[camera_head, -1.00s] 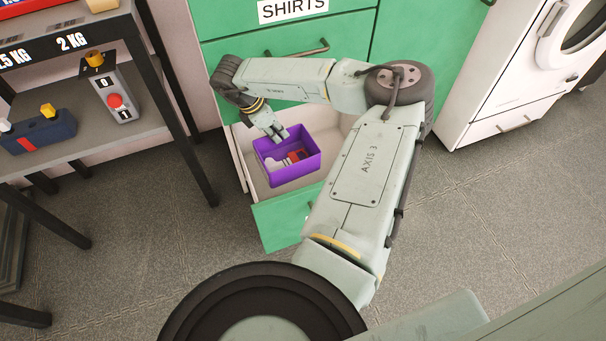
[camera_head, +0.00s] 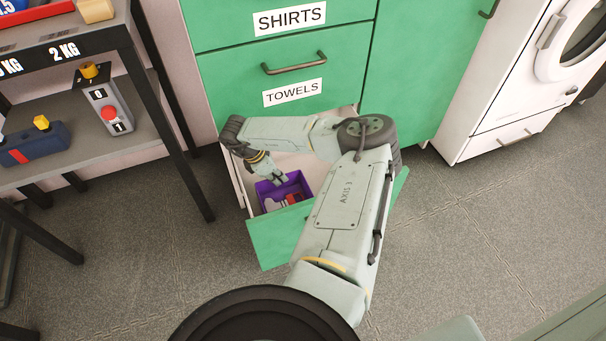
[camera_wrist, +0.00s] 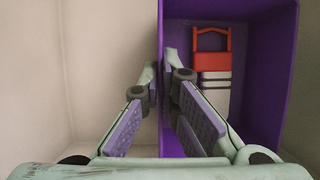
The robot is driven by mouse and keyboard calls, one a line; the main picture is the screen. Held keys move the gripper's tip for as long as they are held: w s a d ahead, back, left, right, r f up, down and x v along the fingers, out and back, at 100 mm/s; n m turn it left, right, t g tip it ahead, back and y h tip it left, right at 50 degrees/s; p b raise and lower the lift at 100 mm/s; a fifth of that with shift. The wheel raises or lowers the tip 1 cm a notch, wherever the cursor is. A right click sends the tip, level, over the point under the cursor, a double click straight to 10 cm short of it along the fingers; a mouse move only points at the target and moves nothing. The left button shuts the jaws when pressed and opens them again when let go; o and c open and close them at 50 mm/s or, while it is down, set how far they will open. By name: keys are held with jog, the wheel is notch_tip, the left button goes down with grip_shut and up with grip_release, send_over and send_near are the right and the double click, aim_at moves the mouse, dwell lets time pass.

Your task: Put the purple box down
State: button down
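The purple box (camera_head: 297,183) sits low inside the open bottom drawer (camera_head: 272,240). It holds a red item and some whitish pieces. My gripper (camera_head: 279,180) reaches down over the box's back-left rim. In the wrist view, my gripper (camera_wrist: 162,70) has one finger on each side of a wall of the purple box (camera_wrist: 272,90), closed on that wall. The red item (camera_wrist: 211,62) lies inside, beside the right finger. The drawer's pale floor shows left of the box. I cannot tell whether the box's underside touches the drawer floor.
The green cabinet (camera_head: 225,85) rises behind, with a closed drawer labelled TOWELS above the open one. A dark-framed shelf (camera_head: 150,135) with weights and devices stands to the left. A white washing machine (camera_head: 510,85) is at the right. Grey floor (camera_head: 450,220) is clear.

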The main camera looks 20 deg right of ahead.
aim_at(300, 170)
jog(key=shift+s+d+f, duration=0.1)
jog(key=shift+d, duration=1.25)
jog(key=shift+d+f, duration=0.1)
jog(key=shift+d, duration=1.25)
jog(key=shift+d+f+b, duration=0.2)
jog(key=shift+d+b, duration=0.1)
jog(key=shift+d, duration=0.4)
jog(key=shift+d+f+b, duration=0.2)
jog(key=shift+d+b, duration=0.1)
jog(key=shift+d, duration=0.35)
jog(key=shift+f, duration=0.15)
jog(key=shift+f, duration=0.1)
jog(key=c, duration=1.8)
grip_release()
jog(key=p+v, duration=0.2)
jog(key=v, duration=1)
